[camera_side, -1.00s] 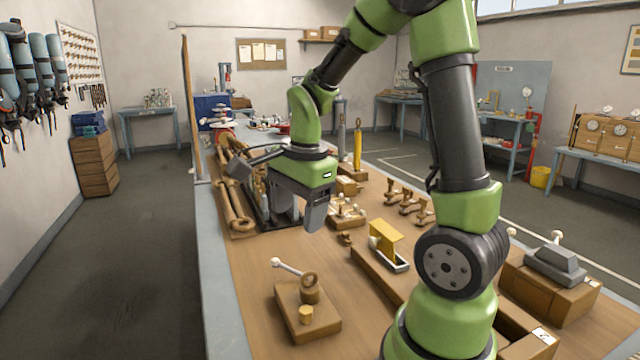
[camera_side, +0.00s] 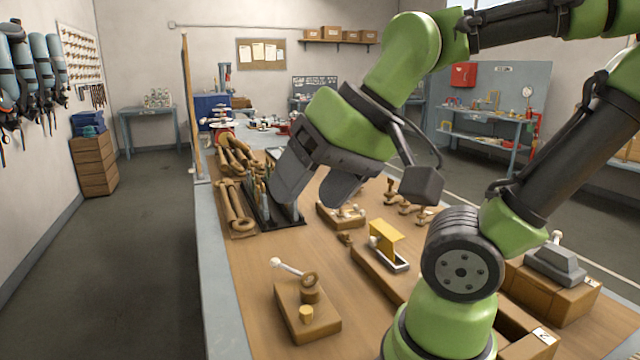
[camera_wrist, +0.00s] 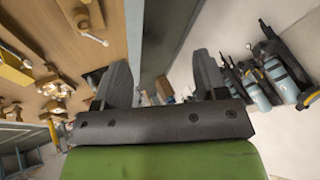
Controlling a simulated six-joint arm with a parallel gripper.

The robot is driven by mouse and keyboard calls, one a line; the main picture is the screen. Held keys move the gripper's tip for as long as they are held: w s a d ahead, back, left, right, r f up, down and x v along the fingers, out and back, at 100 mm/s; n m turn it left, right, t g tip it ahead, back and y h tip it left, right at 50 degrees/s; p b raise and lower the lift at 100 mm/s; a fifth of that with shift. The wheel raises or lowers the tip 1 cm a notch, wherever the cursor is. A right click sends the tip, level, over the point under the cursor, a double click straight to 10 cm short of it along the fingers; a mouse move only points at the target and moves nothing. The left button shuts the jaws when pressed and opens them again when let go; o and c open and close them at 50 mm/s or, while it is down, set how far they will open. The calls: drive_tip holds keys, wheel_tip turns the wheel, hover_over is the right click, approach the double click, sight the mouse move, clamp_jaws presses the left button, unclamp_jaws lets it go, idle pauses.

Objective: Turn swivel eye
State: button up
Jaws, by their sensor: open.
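In the wrist view, what looks like this block (camera_wrist: 82,14) is at the upper left. My gripper (camera_side: 312,198) is open and empty, tilted, behind and above the swivel eye, well apart from it. Its two fingers also show in the wrist view (camera_wrist: 162,78).
A dark rack of upright tools (camera_side: 262,212) stands just below and left of my gripper. A yellow bracket fixture (camera_side: 388,240) and a grey wedge on a box (camera_side: 553,265) are to the right. The bench top around the swivel eye's block is clear.

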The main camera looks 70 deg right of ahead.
drive_tip(key=shift+s+a+r+n+t, duration=0.1)
drive_tip(key=shift+s+a+n+t, duration=0.35)
drive_tip(key=shift+n, duration=0.35)
drive_tip(key=shift+d, duration=0.1)
drive_tip(key=shift+g, duration=0.25)
drive_tip(key=c, duration=0.3)
drive_tip(key=shift+w+d+m, duration=0.2)
drive_tip(key=shift+w+m, duration=0.05)
drive_tip(key=shift+m, duration=0.15)
drive_tip(key=shift+c, duration=1.3)
drive_tip(key=m+g+h, duration=0.2)
drive_tip(key=m+g, duration=0.5)
drive_tip(key=m, duration=1.4)
hover_over(309, 271)
wheel_tip(309, 271, down, 14)
drive_tip(key=shift+f, duration=0.2)
wheel_tip(309, 271, down, 10)
